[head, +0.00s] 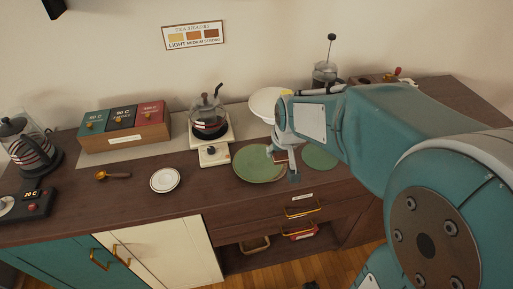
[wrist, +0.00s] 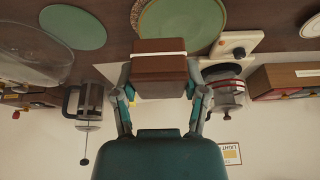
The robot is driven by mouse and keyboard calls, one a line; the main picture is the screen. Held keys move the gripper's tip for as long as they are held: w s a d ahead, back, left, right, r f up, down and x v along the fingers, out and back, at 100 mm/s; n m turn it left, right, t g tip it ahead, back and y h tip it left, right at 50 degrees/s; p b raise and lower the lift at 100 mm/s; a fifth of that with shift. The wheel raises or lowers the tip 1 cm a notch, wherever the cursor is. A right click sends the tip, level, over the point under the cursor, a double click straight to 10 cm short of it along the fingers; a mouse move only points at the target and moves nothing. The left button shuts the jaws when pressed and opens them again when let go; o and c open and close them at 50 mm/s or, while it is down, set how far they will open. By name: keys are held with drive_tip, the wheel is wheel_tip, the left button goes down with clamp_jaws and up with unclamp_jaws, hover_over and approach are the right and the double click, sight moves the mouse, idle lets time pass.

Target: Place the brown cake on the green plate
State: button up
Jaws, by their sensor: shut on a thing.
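The brown cake (wrist: 160,66), a block with a thin white layer, is held between both fingers of my gripper (wrist: 160,80) in the wrist view. The green plate (head: 250,168), olive with a raised rim, lies on the counter left of my gripper (head: 283,163) in the head view. In the wrist view the plate (wrist: 190,22) shows behind the cake, partly hidden by it. In the head view the cake is mostly hidden by my gripper, at the plate's right side. I cannot tell its exact height over the plate.
A flat green disc (head: 320,157) lies to the right, partly behind my arm. A white round dish (head: 268,101) stands behind my gripper. A glass pot (head: 208,117) stands on a white base behind the plate. A small white saucer (head: 165,180) lies left, with bare counter around it.

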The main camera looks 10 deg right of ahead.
approach(257, 159)
drive_tip(key=shift+w+d+f, duration=0.25)
drive_tip(key=shift+w+f, duration=0.8)
drive_tip(key=shift+f, duration=0.1)
drive_tip(key=shift+w+d+f, duration=0.1)
drive_tip(key=shift+w+f, duration=0.05)
drive_tip(key=shift+f, duration=0.05)
drive_tip(key=shift+w+f, duration=0.2)
drive_tip(key=f, duration=0.1)
drive_tip(key=a+f, duration=0.1)
drive_tip(key=f, duration=0.1)
drive_tip(key=shift+w+f, duration=0.1)
drive_tip(key=shift+f, duration=0.1)
drive_tip(key=shift+d+f, duration=0.1)
drive_tip(key=shift+d, duration=0.1)
drive_tip(key=o, duration=1.1)
drive_tip(key=shift+d, duration=0.1)
